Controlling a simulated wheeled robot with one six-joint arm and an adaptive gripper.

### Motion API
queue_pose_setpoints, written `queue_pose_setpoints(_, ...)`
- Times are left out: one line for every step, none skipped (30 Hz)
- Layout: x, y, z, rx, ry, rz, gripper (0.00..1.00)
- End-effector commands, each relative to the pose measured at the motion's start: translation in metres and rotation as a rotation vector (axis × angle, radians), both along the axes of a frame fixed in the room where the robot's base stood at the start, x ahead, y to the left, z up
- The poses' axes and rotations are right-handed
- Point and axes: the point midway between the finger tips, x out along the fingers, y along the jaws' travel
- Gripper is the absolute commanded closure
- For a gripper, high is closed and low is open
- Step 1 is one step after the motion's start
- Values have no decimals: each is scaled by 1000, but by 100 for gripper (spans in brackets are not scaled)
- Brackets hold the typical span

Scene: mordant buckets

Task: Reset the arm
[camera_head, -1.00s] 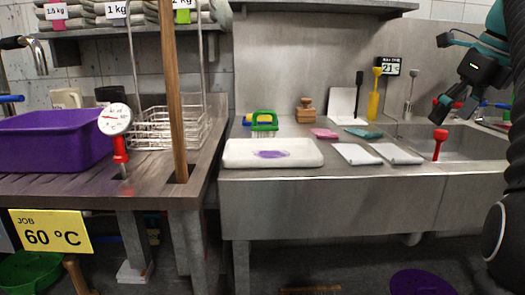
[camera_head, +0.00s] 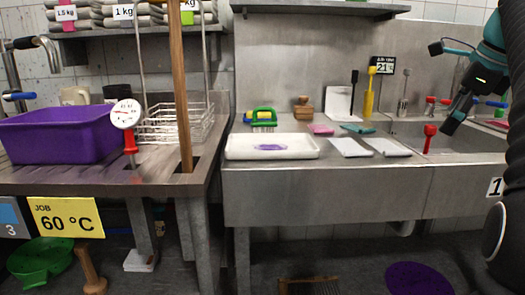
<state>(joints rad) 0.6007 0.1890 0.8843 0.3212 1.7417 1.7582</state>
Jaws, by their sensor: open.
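My gripper (camera_head: 455,118) hangs at the right of the view, above the front of the sink (camera_head: 462,138), with its fingers pointing down and left. It is open, and I see nothing held in it. A red-handled tool (camera_head: 429,138) stands upright at the sink's left side, left of and below the fingers and apart from them. The rest of my arm runs up the right edge and partly hides the sink's right end.
A purple disc (camera_head: 418,279) lies on the floor.

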Motion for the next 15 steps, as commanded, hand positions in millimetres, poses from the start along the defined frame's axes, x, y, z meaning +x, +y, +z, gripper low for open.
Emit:
queue_pose_setpoints(5,-5,-10,-28,0,50,8)
queue_pose_setpoints(7,-8,-17,-50,-2,86,8)
queue_pose_setpoints(10,-12,-26,-82,-4,141,8)
queue_pose_setpoints(12,-14,-34,-109,-6,185,8)
queue_pose_setpoints(13,-17,-41,-138,-7,232,8)
queue_pose_setpoints(13,-19,-51,-180,-8,297,8)
queue_pose_setpoints(13,-19,-59,-210,-9,349,8)
queue_pose_setpoints(13,-18,-66,-241,-9,402,8)
queue_pose_setpoints(11,-16,-77,-284,-8,475,8)
queue_pose_setpoints(10,-13,-84,-315,-7,532,8)
queue_pose_setpoints(8,-10,-92,-347,-6,589,8)
queue_pose_setpoints(5,-5,-102,-390,-5,665,8)
queue_pose_setpoints(2,0,-110,-420,-3,724,8)
queue_pose_setpoints(-1,5,-118,-452,-2,781,8)
queue_pose_setpoints(-5,12,-128,-491,2,855,8)
